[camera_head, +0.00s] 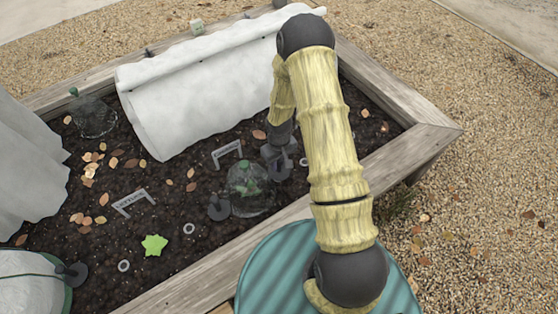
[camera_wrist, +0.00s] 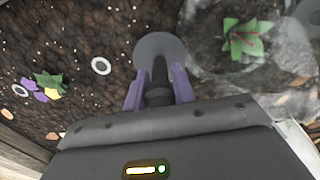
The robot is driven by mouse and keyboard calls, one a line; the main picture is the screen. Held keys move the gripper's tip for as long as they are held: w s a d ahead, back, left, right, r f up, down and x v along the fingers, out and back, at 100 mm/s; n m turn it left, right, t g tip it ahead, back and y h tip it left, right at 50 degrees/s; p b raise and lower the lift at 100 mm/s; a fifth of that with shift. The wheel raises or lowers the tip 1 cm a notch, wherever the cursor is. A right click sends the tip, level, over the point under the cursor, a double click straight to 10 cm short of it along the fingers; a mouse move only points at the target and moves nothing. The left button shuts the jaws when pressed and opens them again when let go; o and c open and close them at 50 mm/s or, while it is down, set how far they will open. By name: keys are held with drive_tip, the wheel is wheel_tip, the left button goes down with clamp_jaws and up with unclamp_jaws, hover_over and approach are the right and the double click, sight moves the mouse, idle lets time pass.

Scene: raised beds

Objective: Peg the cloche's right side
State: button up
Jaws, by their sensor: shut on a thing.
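The clear cloche (camera_head: 248,190) sits on dark soil over a green plant. In the wrist view its clear wall (camera_wrist: 215,75) is at the right, with a red-green plant inside. My gripper (camera_wrist: 158,92), with purple fingers, is shut on the dark stem of another peg (camera_wrist: 160,55), whose grey disc points away from me, beside the cloche. In the head view my gripper (camera_head: 279,162) is at the cloche's right side, low over the soil. I cannot tell whether the disc touches the soil.
A wooden bed frame (camera_head: 420,140) surrounds the soil. A white fleece tunnel (camera_head: 200,85) lies behind. Pale rings (camera_head: 189,228), label stakes (camera_head: 131,203), a green star-shaped thing (camera_head: 154,244) and fallen leaves lie around. Another clear cloche (camera_head: 93,118) stands back left.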

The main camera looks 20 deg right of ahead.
sight(279, 167)
drive_tip(key=shift+f+b, duration=0.3)
drive_tip(key=shift+f, duration=0.45)
drive_tip(key=shift+f+b, duration=0.5)
drive_tip(key=shift+f, duration=0.35)
idle(0.6)
drive_tip(key=o, duration=1.1)
drive_tip(key=shift+c, duration=0.2)
wheel_tip(279, 167, up, 17)
drive_tip(key=p, duration=0.5)
drive_tip(key=shift+r+p, duration=0.2)
drive_tip(key=shift+p, duration=0.2)
